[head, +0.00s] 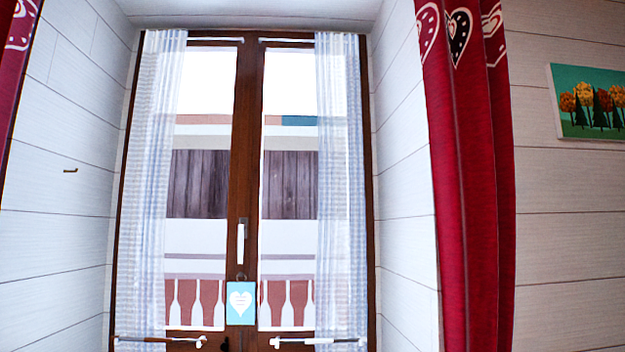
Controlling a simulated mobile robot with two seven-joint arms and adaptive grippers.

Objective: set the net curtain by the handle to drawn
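Two sheer, pale blue-white net curtains hang on the tall double window. The left net curtain (150,180) is gathered at the left side of the left pane, leaving that pane's right part bare. The right net curtain (342,180) is gathered at the right side of the right pane, leaving its left part bare. A white window handle (240,243) is on the brown middle frame between the panes. Thin rods cross the curtains' lower ends, the left rod (160,340) and the right rod (315,342). Neither of my grippers shows.
A red curtain with hearts (465,180) hangs right of the window recess, and another red curtain (15,60) is at the left edge. A blue heart sign (240,303) hangs below the handle. A tree picture (590,100) is on the right wall.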

